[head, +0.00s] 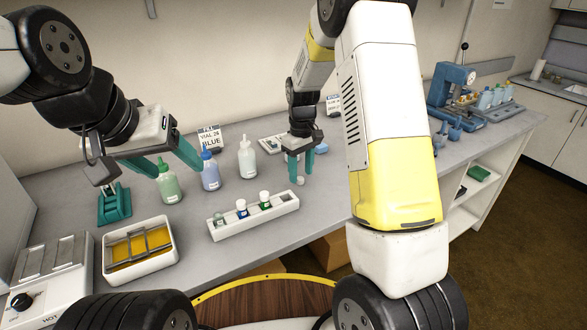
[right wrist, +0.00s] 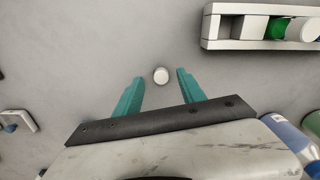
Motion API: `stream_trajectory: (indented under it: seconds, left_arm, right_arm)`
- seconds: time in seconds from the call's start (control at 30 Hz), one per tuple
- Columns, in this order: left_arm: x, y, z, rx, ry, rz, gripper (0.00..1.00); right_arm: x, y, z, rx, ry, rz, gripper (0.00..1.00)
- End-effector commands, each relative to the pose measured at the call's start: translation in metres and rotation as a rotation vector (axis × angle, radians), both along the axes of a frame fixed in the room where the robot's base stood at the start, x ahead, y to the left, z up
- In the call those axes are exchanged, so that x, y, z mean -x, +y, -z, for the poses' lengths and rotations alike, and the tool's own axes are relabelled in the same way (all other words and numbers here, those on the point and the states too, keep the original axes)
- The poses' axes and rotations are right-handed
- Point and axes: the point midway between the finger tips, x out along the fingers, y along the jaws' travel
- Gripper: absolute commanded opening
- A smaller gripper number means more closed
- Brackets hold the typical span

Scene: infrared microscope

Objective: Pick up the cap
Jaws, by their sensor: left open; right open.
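A small round white cap (right wrist: 161,75) lies on the grey bench top in the right wrist view. It sits between and slightly beyond the two teal fingertips of my right gripper (right wrist: 159,76), apart from both. In the head view the small white cap (head: 300,181) shows on the bench just below my right gripper (head: 301,172). That gripper is open, empty and points down. My left gripper (head: 166,168) is open and empty at the left, near the green bottle.
A white rack (head: 284,208) with small vials stands left of the cap. Green (head: 168,183), blue (head: 210,172) and white (head: 247,160) bottles stand behind the rack. A white tray (head: 150,266) with yellow liquid and a hot plate (head: 60,285) are at left.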

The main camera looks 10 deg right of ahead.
Motion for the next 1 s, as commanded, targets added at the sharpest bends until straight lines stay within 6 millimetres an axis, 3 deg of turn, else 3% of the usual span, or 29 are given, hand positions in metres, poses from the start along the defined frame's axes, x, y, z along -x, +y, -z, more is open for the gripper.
stream_trajectory:
  seconds: [0.13,0.37,0.63,1.0]
  left_arm:
    - [0.0000,0.0000,0.0000,0.000,0.000,0.000,0.66]
    - [-0.0001,0.0000,-0.0001,0.000,0.000,0.000,0.66]
    - [-0.0001,0.0000,-0.0001,0.000,0.000,0.000,0.66]
    - [-0.0001,0.0000,-0.0001,0.000,0.000,0.000,0.66]
  right_arm:
    - [0.0006,0.0007,0.0146,-0.001,0.001,-0.001,0.47]
    - [0.0002,0.0008,0.0162,-0.001,-0.002,-0.001,0.47]
    - [0.0003,0.0008,0.0159,-0.001,-0.001,-0.001,0.00]
    - [0.0003,0.0008,0.0158,-0.001,-0.001,-0.001,0.00]
